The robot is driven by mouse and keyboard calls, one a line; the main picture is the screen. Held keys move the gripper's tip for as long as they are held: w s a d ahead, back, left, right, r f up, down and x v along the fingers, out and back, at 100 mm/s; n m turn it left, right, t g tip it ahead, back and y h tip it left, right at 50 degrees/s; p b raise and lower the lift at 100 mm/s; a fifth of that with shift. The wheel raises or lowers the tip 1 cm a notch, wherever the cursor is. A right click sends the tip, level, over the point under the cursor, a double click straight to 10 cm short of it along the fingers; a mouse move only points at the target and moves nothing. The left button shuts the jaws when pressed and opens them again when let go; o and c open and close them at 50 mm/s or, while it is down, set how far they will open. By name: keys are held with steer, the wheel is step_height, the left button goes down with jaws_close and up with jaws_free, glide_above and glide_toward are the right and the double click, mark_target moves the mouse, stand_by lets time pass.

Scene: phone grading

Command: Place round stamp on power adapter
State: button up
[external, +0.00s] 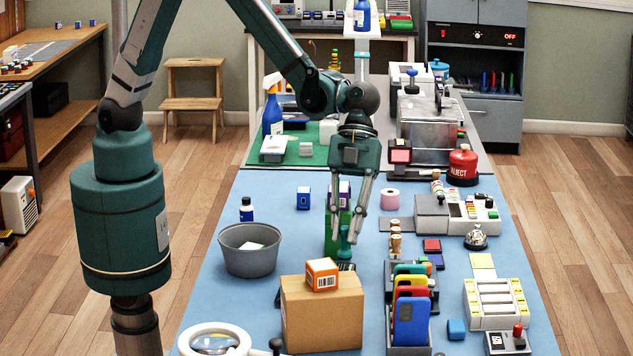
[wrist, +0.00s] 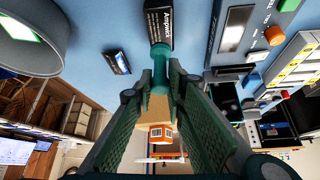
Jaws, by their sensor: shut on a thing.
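My gripper (external: 347,232) is shut on a teal round stamp (external: 345,246), held upright just behind the cardboard box. In the wrist view the stamp (wrist: 160,68) sits between the fingertips of my gripper (wrist: 165,78), its wider round end away from the camera. A black block with white lettering, which looks like the power adapter (wrist: 158,22), lies right by the stamp's far end. In the external view the black adapter (external: 346,266) shows only partly, below the stamp and behind the cardboard box. I cannot tell whether stamp and adapter touch.
A cardboard box (external: 322,318) with an orange box (external: 322,274) on top stands in front. A grey bowl (external: 250,262) is left, and a rack of coloured phone cases (external: 410,322) is right. A green box (external: 331,235) stands behind my gripper. Blue mat (external: 300,238) is bare between bowl and gripper.

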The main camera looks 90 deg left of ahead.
mark_target(345, 248)
steer(key=shift+f+b, duration=0.3)
steer(key=shift+f, duration=1.45)
steer(key=shift+f, duration=0.2)
steer(key=o, duration=0.8)
steer(key=shift+r, duration=0.15)
steer(key=shift+r, duration=0.15)
steer(key=p+v, duration=0.1)
steer(key=v, duration=1)
steer(key=shift+a+r+p, duration=0.25)
steer(key=shift+r+p, duration=0.05)
steer(key=shift+p, duration=0.1)
steer(key=shift+w, duration=0.1)
